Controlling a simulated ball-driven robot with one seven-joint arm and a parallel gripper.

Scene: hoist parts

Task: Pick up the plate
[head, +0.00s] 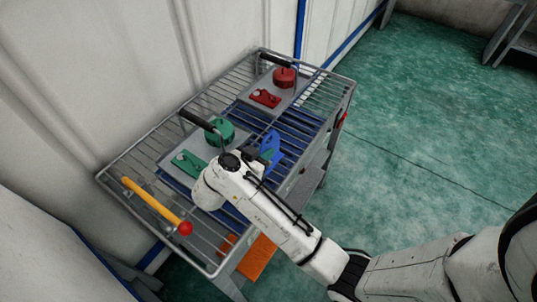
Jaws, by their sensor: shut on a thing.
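A blue plate-like part (271,144) with a cut-out stands on edge above the wire rack top of the cart (145,158). My gripper (263,156) is at its lower left side, shut on it. My arm hides most of the fingers and the lower part of the plate. I cannot tell whether the plate touches the rack.
A grey tray with a black handle holds green parts (220,130) left of my gripper. A similar tray behind holds red parts (284,77). An orange piece (258,258) is lower down. Green floor is clear at right.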

